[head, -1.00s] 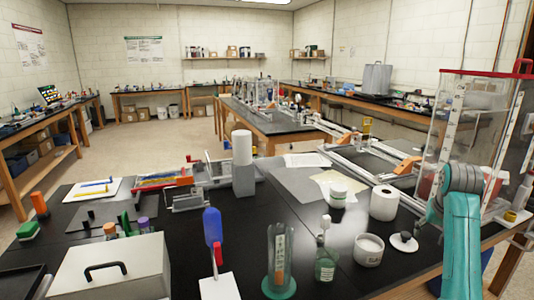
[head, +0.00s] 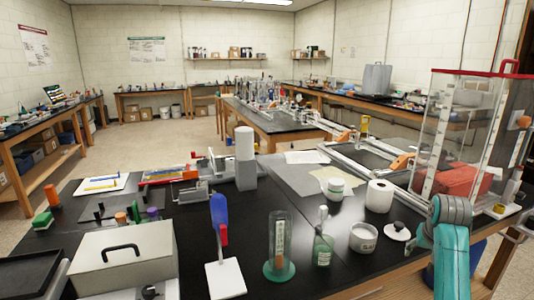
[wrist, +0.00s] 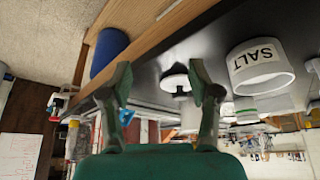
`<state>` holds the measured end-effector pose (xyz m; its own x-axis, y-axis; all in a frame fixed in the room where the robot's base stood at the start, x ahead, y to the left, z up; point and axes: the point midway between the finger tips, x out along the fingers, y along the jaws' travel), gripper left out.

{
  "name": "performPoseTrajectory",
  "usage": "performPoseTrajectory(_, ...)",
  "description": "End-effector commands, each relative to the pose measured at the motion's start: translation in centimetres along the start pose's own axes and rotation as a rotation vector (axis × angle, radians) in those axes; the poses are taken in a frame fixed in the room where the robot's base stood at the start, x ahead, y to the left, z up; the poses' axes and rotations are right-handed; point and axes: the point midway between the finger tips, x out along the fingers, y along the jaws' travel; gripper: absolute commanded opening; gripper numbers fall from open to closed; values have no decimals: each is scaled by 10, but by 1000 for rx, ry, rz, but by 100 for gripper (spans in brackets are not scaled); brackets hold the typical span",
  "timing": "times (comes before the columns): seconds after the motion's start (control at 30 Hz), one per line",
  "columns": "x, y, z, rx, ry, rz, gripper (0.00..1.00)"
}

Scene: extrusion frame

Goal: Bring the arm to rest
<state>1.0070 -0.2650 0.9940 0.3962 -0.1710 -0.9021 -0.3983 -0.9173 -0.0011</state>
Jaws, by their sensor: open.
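My gripper (wrist: 160,85) shows in the wrist view with its two dark green fingers spread apart and nothing between them. Behind the gap, apart from the fingers, is a small white lid with a knob (wrist: 175,82). My teal arm (head: 452,250) stands at the lower right of the head view, in front of the black bench. The gripper itself cannot be made out in the head view.
The black bench (head: 330,268) carries a white salt tub (head: 364,238), a white roll (head: 379,197), a green-labelled bottle (head: 323,245) and a clear cylinder (head: 279,245). A clear red-topped enclosure (head: 470,110) stands near my arm. A blue bin (wrist: 108,52) is beside the bench edge.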

Motion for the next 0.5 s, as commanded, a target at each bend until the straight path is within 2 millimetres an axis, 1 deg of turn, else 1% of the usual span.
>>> performPoseTrajectory(0.03,10,-3,9,-5,4,-2,62)
performPoseTrajectory(0.17,34,-11,30,-17,29,-9,62)
performPoseTrajectory(0.27,58,-19,55,-30,55,-17,62)
performPoseTrajectory(0.4,92,-31,98,-52,102,-30,62)
performPoseTrajectory(0.47,104,-36,117,-61,124,-36,62)
performPoseTrajectory(0.5,112,-39,130,-66,137,-40,62)
